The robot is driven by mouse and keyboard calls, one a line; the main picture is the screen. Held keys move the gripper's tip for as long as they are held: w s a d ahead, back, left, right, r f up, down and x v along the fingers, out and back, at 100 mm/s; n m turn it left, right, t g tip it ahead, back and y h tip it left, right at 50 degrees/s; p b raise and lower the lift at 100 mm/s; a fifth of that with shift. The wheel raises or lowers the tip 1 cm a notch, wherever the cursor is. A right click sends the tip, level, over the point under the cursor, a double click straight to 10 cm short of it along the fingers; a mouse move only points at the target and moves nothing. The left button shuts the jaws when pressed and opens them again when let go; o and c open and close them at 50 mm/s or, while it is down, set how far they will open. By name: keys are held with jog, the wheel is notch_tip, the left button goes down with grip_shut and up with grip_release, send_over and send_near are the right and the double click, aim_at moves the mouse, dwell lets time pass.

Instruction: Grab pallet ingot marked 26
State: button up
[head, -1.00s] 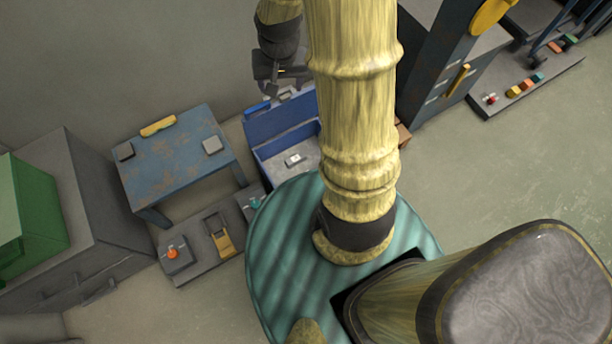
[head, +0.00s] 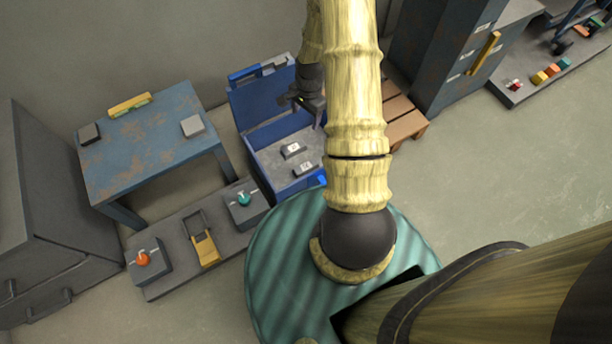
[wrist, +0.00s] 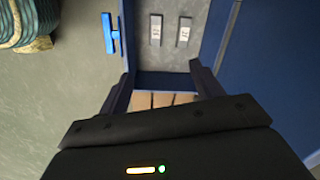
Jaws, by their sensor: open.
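Two dark grey ingots with white labels, (head: 292,150) and (head: 306,168), lie in the open blue chest (head: 262,137) in the head view. They also show near the top of the wrist view, (wrist: 156,30) and (wrist: 184,32). Their numbers are too small to read surely. A wooden pallet (head: 405,122) lies right of the chest, partly behind my arm; I see no ingot on its visible part. Its slats (wrist: 165,100) show between my fingers in the wrist view. My gripper (head: 310,105) is open and empty, above the chest's back right side (wrist: 163,80).
A worn blue table (head: 155,150) with two grey blocks and a yellow-handled item stands left. A low grey platform (head: 180,270) holds orange- and teal-knobbed boxes. A blue-grey cabinet (head: 445,60) stands beyond the pallet. Open floor (head: 500,170) lies to the right.

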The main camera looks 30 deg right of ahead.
notch_tip(320, 180, down, 16)
jog(key=d+m+b, duration=0.2)
jog(key=m+b, duration=0.1)
jog(key=b, duration=0.3)
jog(key=shift+s+d+y, duration=0.25)
jog(key=shift+s+y, duration=0.05)
jog(key=shift+s, duration=0.05)
jog(key=b, duration=0.8)
send_over(306, 166)
jog(key=d, duration=0.1)
notch_tip(306, 166, down, 12)
jog(key=shift+s+f, duration=0.1)
jog(key=f+b, duration=0.2)
jog(key=f, duration=0.1)
jog(key=a+f+b, duration=0.1)
jog(key=f+b, duration=0.1)
